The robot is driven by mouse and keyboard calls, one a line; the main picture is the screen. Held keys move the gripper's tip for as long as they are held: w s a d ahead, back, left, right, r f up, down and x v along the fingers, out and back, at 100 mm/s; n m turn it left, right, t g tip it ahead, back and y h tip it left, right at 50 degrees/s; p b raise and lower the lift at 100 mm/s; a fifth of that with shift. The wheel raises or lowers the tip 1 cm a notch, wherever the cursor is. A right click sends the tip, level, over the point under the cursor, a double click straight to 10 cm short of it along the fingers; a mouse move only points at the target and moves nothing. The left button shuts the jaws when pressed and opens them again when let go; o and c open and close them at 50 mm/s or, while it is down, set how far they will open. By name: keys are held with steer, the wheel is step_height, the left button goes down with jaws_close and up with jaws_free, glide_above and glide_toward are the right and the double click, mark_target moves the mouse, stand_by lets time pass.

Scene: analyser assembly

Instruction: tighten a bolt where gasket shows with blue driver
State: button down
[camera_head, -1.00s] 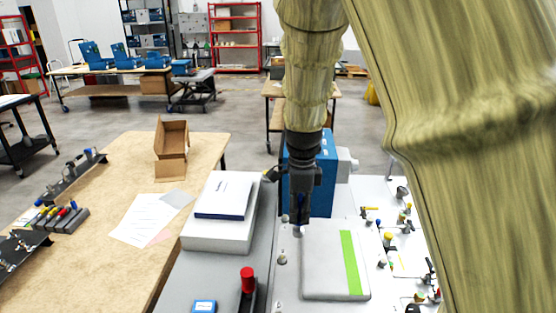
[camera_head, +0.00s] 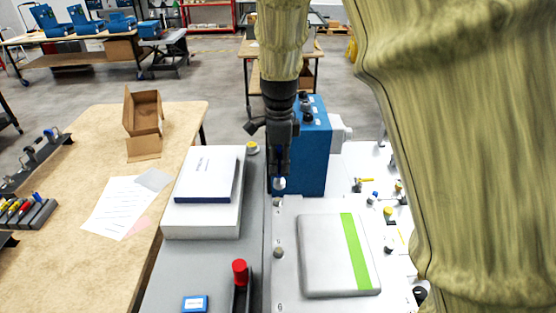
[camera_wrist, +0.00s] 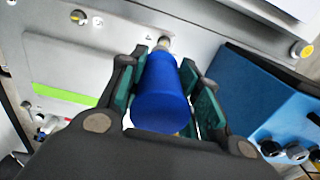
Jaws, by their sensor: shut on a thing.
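My gripper (camera_head: 279,165) points down at the far left corner of the analyser's pale plate (camera_head: 290,218), beside the blue unit (camera_head: 313,150). In the wrist view its fingers (camera_wrist: 164,85) are shut around the thick blue driver (camera_wrist: 160,95). The driver's far end is at a small metal bolt head (camera_wrist: 165,41) on the plate; I cannot tell whether they touch. Another bolt (camera_head: 278,252) stands by the grey cover (camera_head: 325,255) with a green stripe; it also shows in the wrist view (camera_wrist: 78,17). I cannot make out a gasket.
A red-handled tool (camera_head: 240,272) stands upright at the front. A white box (camera_head: 205,220) with a booklet on top is to the left. The blue unit stands close on the gripper's right. Small fittings crowd the plate's right side. The wooden table (camera_head: 85,250) is farther left.

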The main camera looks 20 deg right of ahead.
steer(key=w+f, duration=0.1)
steer(key=f+b, duration=0.1)
steer(key=f, duration=0.1)
steer(key=shift+w, duration=0.35)
steer(key=shift+f+b, duration=0.25)
steer(key=shift+b, duration=0.25)
steer(key=shift+s+f, duration=0.15)
steer(key=shift+s, duration=0.4)
steer(key=shift+f, duration=0.15)
steer(key=shift+w+a+f, duration=0.1)
steer(key=shift+w+f, duration=0.25)
steer(key=shift+f, duration=0.05)
steer(key=shift+s+r, duration=0.15)
steer(key=shift+s, duration=0.1)
steer(key=shift+w, duration=0.2)
